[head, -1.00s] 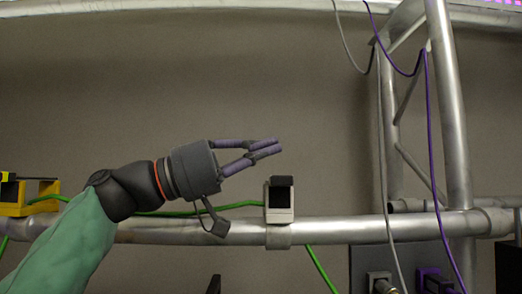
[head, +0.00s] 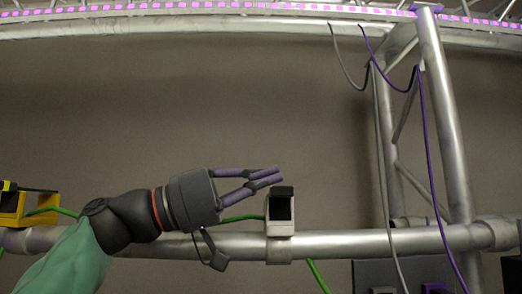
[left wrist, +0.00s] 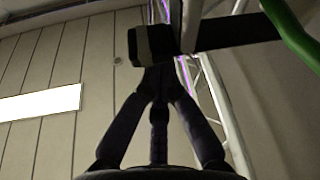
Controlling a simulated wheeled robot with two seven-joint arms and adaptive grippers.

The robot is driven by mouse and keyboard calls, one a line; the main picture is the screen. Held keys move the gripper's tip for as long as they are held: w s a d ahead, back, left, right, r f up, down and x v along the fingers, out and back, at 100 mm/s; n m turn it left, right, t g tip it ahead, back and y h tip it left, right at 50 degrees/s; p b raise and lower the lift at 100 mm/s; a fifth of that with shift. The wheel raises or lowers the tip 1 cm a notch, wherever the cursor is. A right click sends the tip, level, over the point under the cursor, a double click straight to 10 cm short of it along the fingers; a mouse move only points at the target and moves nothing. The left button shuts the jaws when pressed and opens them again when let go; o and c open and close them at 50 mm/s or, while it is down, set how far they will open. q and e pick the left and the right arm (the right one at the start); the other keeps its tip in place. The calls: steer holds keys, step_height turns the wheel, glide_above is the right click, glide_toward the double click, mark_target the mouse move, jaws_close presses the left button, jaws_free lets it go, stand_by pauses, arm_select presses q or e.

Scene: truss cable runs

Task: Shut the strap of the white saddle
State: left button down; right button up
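The white saddle (head: 279,229) sits on the horizontal truss tube. Its black strap (head: 282,191) stands at the top, apart from a full wrap over the saddle as far as I can see. A green cable (head: 240,218) runs to the saddle from the left and hangs below it. My left gripper (head: 279,173) has its fingers together, just above the strap; I cannot tell whether they touch it. In the left wrist view, the fingers (left wrist: 158,72) converge by a dark block (left wrist: 152,45) that looks like the strap end. My right gripper is out of view.
A yellow saddle (head: 14,208) with a black strap sits at the far left of the tube (head: 350,243). A grey cable (head: 380,130) and a purple cable (head: 428,130) hang beside the upright truss (head: 447,120) at right.

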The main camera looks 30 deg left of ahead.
arm_select(q)
steer(key=v, duration=1.2)
stand_by(0.5)
